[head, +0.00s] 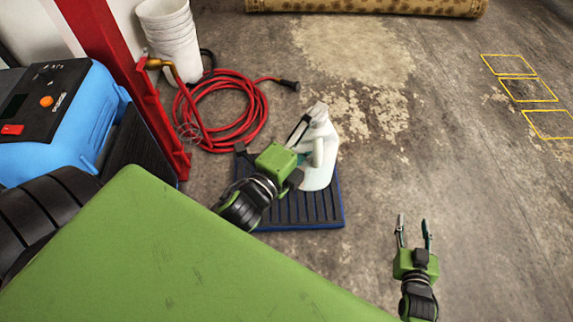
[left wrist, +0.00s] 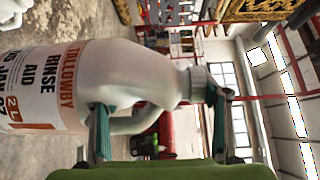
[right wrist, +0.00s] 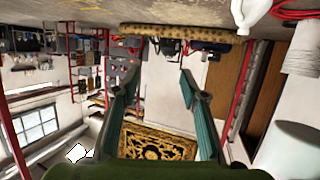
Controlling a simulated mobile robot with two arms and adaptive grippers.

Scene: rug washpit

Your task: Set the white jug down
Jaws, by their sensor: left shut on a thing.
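The white jug (head: 322,158) is over the back right of the blue-edged, dark slatted tray (head: 300,212) in the head view. It looks about upright; whether its base touches the tray I cannot tell. My left gripper (head: 304,148) is shut on the jug near its handle and neck. The left wrist view shows the jug (left wrist: 150,75) sideways, with a "Rinse Aid" label, between the fingers (left wrist: 160,115). My right gripper (head: 413,222) is open and empty, to the right of the tray; its spread fingers also show in the right wrist view (right wrist: 158,85).
A coiled red hose (head: 262,112) lies behind the tray, near stacked white buckets (head: 172,35). A blue machine (head: 60,110) and red post (head: 135,80) stand at left. A rolled rug (head: 370,6) lies at the back. The floor at right is clear, with yellow outlines (head: 528,89).

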